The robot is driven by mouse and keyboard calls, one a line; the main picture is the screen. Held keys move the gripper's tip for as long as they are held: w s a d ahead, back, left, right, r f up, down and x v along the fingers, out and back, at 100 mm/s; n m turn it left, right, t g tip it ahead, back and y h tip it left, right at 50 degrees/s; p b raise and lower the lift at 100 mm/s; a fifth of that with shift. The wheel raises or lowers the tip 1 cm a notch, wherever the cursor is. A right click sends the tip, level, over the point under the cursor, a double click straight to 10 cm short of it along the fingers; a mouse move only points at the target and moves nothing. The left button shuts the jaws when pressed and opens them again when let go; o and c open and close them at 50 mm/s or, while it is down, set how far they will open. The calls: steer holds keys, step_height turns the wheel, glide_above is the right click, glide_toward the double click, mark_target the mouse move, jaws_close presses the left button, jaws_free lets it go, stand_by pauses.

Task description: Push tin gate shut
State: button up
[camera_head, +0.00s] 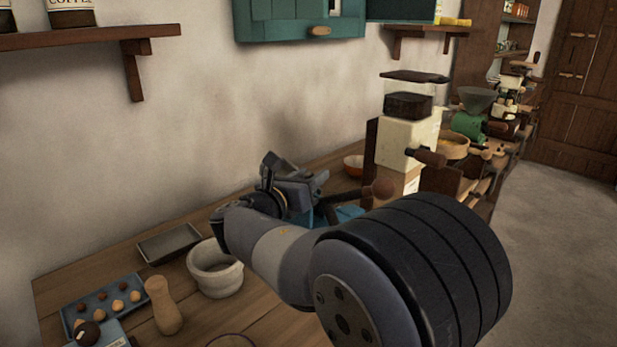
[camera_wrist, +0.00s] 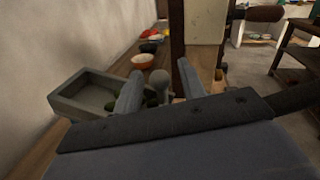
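My gripper (camera_wrist: 160,72) is open in the wrist view, with its two grey fingers apart. A small rounded grey knob-like piece (camera_wrist: 158,86) shows between the fingers; I cannot tell whether they touch it. A grey open-topped tin box (camera_wrist: 68,103) with dark green pieces inside lies at the left, partly hidden behind the left finger. I cannot make out which part is its gate or how far it is open. In the head view my gripper is over the counter by the wall, and my arm hides much of what is below it.
A cream grinder (camera_head: 408,140) with wooden handles stands right of my gripper. An orange bowl (camera_wrist: 143,62) is beyond the fingers. A white mortar (camera_head: 215,272), a wooden pestle (camera_head: 163,308), a grey tray (camera_head: 168,246) and a blue tray (camera_head: 75,312) occupy the near counter. The floor at right is clear.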

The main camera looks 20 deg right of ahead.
steer(key=v, duration=1)
steer(key=shift+s+a+p, duration=0.25)
steer(key=shift+a+p, duration=0.1)
steer(key=shift+p, duration=0.1)
steer(key=b+x, duration=0.1)
steer(key=x, duration=0.9)
steer(key=shift+w+d, duration=0.2)
steer(key=shift+d, duration=0.1)
step_height(320, 180, up, 2)
steer(key=shift+w+d+p, duration=0.1)
steer(key=shift+p, duration=0.3)
steer(key=shift+r, duration=0.4)
